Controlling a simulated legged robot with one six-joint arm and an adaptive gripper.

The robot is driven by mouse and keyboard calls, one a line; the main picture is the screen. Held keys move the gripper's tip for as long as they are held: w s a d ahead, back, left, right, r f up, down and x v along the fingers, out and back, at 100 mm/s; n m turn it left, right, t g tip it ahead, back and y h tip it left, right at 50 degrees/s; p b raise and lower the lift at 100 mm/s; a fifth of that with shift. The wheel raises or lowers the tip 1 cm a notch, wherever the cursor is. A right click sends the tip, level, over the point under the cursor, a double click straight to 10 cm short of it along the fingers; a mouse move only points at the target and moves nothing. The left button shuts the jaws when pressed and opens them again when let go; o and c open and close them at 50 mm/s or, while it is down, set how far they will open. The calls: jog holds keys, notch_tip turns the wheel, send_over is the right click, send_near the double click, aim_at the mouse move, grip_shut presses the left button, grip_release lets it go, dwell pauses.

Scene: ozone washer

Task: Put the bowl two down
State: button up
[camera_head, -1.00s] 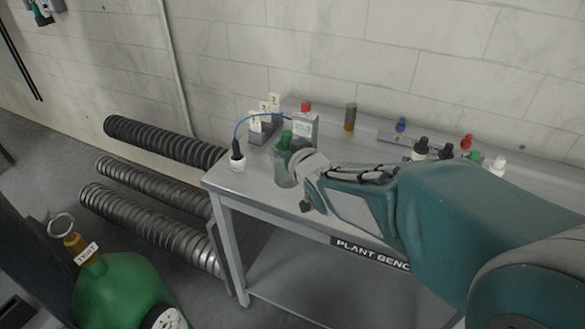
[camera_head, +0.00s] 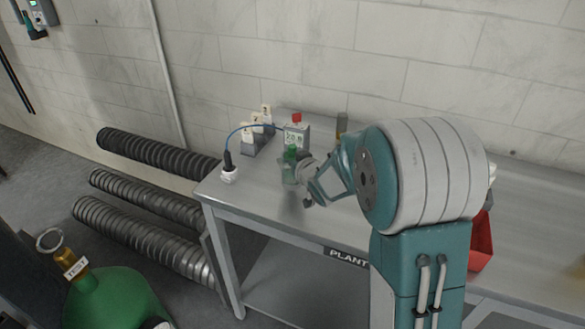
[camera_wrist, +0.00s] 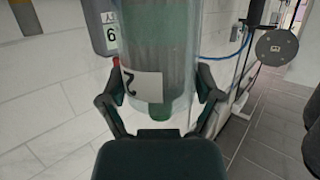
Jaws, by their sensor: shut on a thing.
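Bowl two is a clear, greenish glass cylinder with a green top and a white label marked 2; it fills the upper middle of the wrist view (camera_wrist: 165,45). In the head view the bowl (camera_head: 289,172) is upright at the front left part of the plant bench (camera_head: 240,197). My gripper (camera_head: 301,170) reaches it from the right. The two fingers in the wrist view (camera_wrist: 160,92) are shut on the bowl's sides. I cannot tell whether its base touches the bench top.
A grey meter with a red cap (camera_head: 297,137) stands just behind the bowl. A white-based fitting (camera_head: 229,175) with a blue tube is to the left, near a rack (camera_head: 255,142) of numbered blocks. An amber vial (camera_head: 342,126) is behind. Bare bench lies in front.

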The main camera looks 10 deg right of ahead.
jog(key=shift+w+f, duration=0.1)
jog(key=shift+f, duration=1.5)
jog(key=o, duration=1.1)
jog(key=shift+f, duration=0.1)
jog(key=s+d+r+m+g+h, duration=0.15)
jog(key=s+r, duration=0.35)
jog(key=s, duration=0.5)
jog(key=s+d+r+g+h, duration=0.25)
jog(key=s+r, duration=0.25)
jog(key=s, duration=0.6)
jog(key=s+a+g, duration=0.2)
jog(key=s, duration=0.6)
jog(key=s+a+r+g+y, duration=0.1)
jog(key=s+a+g, duration=0.1)
jog(key=s, duration=0.7)
jog(key=shift+r+m+g, duration=0.2)
jog(key=shift+m+g, duration=0.15)
jog(key=shift+g, duration=0.05)
